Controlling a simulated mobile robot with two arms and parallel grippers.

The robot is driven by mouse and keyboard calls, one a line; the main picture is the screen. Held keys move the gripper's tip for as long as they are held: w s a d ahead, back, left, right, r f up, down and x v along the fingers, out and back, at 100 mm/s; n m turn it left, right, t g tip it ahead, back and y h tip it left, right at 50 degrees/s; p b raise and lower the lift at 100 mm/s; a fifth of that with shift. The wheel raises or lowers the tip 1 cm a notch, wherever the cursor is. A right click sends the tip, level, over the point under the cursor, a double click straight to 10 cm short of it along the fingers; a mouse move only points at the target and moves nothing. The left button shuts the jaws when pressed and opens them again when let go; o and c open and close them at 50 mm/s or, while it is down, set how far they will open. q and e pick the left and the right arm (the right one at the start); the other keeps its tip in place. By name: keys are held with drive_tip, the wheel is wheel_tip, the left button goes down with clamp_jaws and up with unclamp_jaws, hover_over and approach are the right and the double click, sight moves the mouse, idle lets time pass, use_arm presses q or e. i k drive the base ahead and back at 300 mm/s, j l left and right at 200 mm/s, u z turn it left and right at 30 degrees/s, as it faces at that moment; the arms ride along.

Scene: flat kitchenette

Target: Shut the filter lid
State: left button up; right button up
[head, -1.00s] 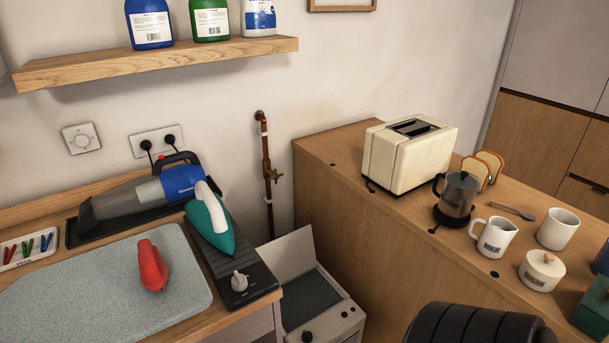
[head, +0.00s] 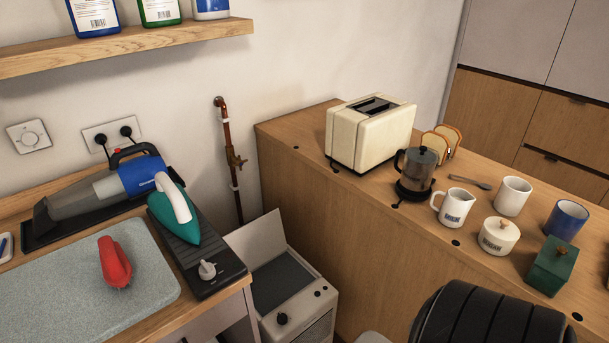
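A light grey boxy appliance (head: 300,317) stands low between the left counter and the wooden cabinet on the right. Its flat lid (head: 257,241) stands raised at the back, leaning towards the wall. Under it a dark grey panel (head: 280,281) is exposed. A dark knob (head: 282,319) and small buttons sit along the front of its top. Its lower part is cut off by the picture edge. Neither of my grippers shows in the head view.
A black ribbed, rounded shape (head: 490,318) fills the bottom right; I cannot tell what it is. The counter with a green-and-white iron (head: 178,215) borders the appliance on the left, the wooden cabinet (head: 330,220) on the right. A copper pipe (head: 228,150) runs behind.

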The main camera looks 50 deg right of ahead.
sight(258, 241)
drive_tip(key=k+z, duration=0.1)
drive_tip(key=z, duration=1.15)
